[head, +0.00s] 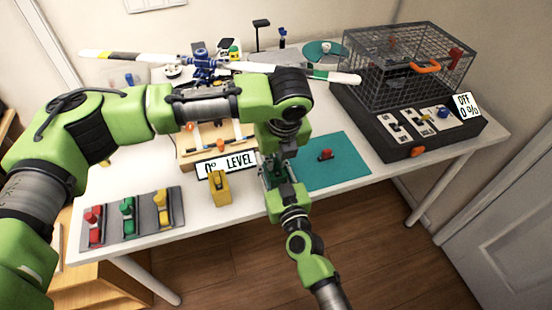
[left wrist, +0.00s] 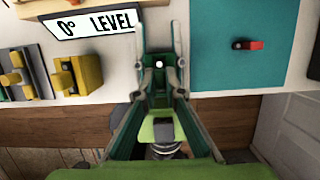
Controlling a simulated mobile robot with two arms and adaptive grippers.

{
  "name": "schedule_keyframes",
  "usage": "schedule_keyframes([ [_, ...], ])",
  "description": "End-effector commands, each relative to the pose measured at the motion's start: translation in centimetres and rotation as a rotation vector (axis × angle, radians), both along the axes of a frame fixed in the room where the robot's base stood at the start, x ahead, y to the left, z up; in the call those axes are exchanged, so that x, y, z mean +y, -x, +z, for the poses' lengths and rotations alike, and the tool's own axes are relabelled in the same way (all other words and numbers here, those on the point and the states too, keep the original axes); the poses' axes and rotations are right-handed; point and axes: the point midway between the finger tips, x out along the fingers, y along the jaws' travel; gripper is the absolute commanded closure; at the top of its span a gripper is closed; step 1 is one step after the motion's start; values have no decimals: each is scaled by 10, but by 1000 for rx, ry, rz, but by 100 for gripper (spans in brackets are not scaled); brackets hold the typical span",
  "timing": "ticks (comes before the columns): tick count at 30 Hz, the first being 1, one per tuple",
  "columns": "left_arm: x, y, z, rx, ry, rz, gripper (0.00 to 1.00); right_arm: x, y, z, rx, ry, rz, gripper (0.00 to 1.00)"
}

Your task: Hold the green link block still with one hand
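My left gripper (head: 270,170) points down over the table's front edge, between the yellow block and the teal mat. In the left wrist view its fingers (left wrist: 160,65) stand apart with a gap between them, and I see no block clearly gripped. My right arm comes up from the bottom, and its hand (head: 284,200) meets the left gripper's outline; its fingers are not clear. A green block (head: 127,217) stands in the middle slot of the grey holder at front left, away from both grippers. I cannot tell whether it is the link block.
The grey holder (head: 111,231) also bears red (head: 95,225) and yellow (head: 163,209) pieces. A yellow block (head: 219,187) stands by the LEVEL sign (head: 227,163). A red piece (head: 325,155) lies on the teal mat (head: 345,170). A wire cage (head: 408,65) stands at back right.

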Motion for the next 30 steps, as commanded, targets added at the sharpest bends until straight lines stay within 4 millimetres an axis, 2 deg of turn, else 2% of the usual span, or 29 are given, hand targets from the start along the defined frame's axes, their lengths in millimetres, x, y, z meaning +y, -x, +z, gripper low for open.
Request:
schedule_keyframes([
  [11,0,0,1,0,0,0,100,0,0,0,1,0,0,94],
  [30,0,0,13,0,0,1,100,0,0,0,1,0,0,94],
])
